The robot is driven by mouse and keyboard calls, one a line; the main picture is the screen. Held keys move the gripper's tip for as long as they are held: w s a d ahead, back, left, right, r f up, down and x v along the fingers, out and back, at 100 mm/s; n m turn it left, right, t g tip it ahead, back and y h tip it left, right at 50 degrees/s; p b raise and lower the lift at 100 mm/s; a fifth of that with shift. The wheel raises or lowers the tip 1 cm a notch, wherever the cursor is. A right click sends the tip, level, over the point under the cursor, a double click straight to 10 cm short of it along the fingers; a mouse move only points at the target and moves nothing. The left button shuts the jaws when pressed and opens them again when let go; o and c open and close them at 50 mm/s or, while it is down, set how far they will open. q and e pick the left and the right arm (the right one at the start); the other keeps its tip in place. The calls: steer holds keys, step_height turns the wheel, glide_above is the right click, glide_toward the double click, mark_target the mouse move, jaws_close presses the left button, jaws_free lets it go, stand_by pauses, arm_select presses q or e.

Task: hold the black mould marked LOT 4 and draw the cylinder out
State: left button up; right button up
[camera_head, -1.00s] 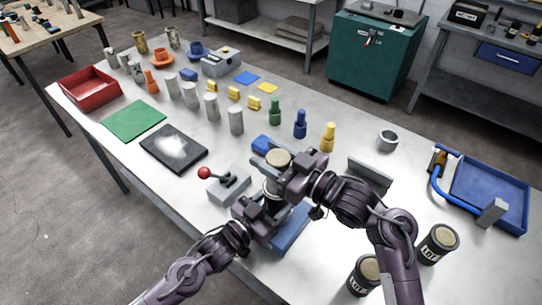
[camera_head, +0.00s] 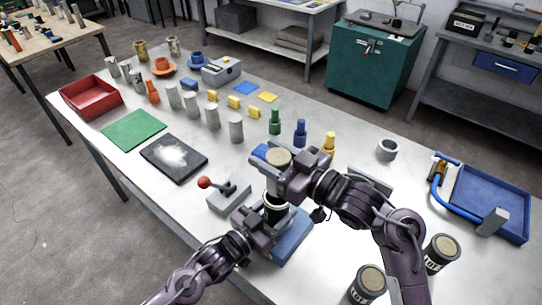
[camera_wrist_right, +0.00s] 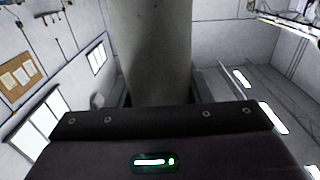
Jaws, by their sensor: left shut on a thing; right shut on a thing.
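The black mould (camera_head: 274,209) stands upright on the table by the blue plate, low in the head view. My left gripper (camera_head: 268,216) is shut around it; its lot mark cannot be read. The cylinder (camera_head: 278,157) shows its round tan top above the mould. My right gripper (camera_head: 284,172) is shut on it. In the right wrist view the grey cylinder (camera_wrist_right: 152,50) rises upright from between the jaws. The mould's dark mouth shows below the right gripper; the jaws hide whether the cylinder's lower end is still inside.
Two black moulds marked LOT (camera_head: 366,285) (camera_head: 441,252) stand at the lower right. A lever device with a red knob (camera_head: 204,183) is close left of the grippers. Colored bottles (camera_head: 300,132) and grey cylinders stand behind. A blue tray (camera_head: 490,195) lies at right.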

steer(key=shift+r, duration=0.2)
steer(key=shift+r, duration=1.4)
arm_select(q)
steer(key=o, duration=1.1)
